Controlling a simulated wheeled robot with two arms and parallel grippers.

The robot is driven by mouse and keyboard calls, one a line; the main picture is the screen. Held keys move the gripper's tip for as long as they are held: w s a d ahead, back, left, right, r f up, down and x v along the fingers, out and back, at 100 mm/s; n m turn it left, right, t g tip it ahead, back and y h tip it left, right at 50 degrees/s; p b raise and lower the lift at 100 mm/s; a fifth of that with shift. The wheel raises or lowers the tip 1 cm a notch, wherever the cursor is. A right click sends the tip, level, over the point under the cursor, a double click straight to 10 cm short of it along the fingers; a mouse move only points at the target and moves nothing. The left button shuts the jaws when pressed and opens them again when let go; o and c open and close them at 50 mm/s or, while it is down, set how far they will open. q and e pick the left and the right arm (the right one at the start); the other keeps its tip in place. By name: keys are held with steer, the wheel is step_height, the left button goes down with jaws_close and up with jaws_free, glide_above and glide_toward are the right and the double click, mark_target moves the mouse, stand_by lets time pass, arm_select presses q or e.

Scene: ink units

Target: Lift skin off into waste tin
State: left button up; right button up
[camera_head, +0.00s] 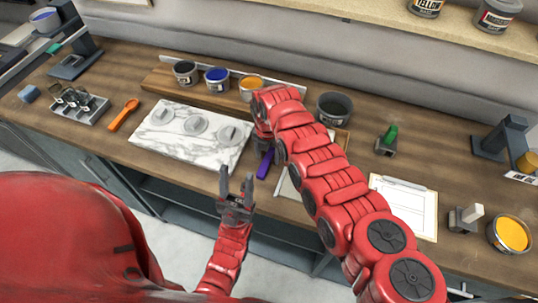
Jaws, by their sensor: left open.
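Three open ink tins stand on a wooden board at the back: a black one (186,73), a blue one (217,79) and an orange one (251,86). A dark open tin (335,108), perhaps the waste tin, stands to their right, beyond my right arm. I cannot make out a skin on any ink. My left gripper (235,186) is open and empty, in front of the counter's front edge. My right gripper (262,140) is near the orange tin, partly hidden by its arm. A purple-handled tool (265,164) shows just below it; whether it is gripped is unclear.
An orange tool (124,114) and a metal rack (79,105) are farther left. A clipboard (405,205), a green-handled item (388,140) and a yellow-orange tin (509,234) are right.

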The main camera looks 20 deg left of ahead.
jaws_close()
steer(key=shift+r, duration=0.1)
stand_by(0.4)
